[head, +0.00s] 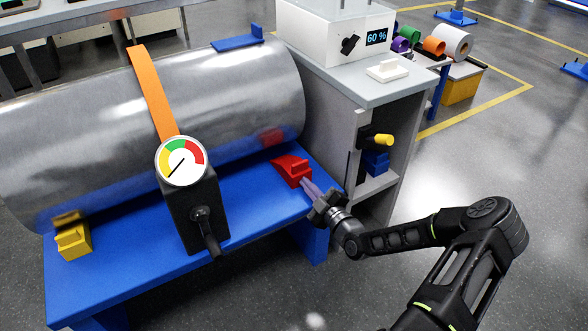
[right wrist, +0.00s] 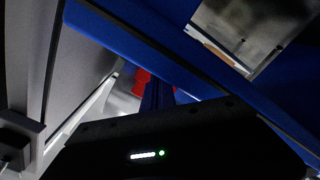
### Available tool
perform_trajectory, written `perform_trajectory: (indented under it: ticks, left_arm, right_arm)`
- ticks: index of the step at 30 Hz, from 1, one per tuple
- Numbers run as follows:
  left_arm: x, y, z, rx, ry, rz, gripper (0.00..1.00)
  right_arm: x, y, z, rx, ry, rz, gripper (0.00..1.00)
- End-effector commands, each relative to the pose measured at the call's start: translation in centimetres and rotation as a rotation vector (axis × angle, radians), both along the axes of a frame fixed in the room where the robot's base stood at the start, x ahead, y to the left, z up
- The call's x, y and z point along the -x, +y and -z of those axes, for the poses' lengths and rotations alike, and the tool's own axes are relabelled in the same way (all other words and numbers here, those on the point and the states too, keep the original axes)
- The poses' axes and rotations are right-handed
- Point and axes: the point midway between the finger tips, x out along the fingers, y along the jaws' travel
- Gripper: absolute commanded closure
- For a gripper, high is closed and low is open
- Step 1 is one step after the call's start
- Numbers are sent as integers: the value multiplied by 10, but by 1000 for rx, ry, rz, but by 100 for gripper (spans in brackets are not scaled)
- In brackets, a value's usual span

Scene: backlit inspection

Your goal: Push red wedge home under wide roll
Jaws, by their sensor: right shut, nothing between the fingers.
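The wide roll (head: 230,110) is a large shiny metal cylinder lying on a blue bench (head: 130,270). The red wedge (head: 293,172) sits on the bench at the front of the roll's right end, its thin side towards the roll. Whether it touches the roll is unclear. My right gripper (head: 307,185) is shut and empty, its fingertips close against the wedge's near side; contact cannot be told. In the right wrist view, part of the red wedge (right wrist: 141,80) shows beside the dark fingers (right wrist: 157,96). My left gripper is out of view.
A yellow wedge (head: 74,241) sits at the roll's left front. An orange strap (head: 152,92) and a dial gauge box (head: 190,208) stand left of the red wedge. A grey cabinet (head: 352,125) with a yellow knob (head: 383,140) stands close on the right.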

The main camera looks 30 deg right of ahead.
Motion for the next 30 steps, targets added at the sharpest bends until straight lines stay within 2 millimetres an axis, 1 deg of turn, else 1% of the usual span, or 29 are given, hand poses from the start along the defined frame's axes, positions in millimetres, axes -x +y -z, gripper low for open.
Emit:
perform_trajectory:
  ticks: [30]
  left_arm:
    - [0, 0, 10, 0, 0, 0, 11]
  right_arm:
    - [-24, -1, 0, 0, -1, 1, 100]
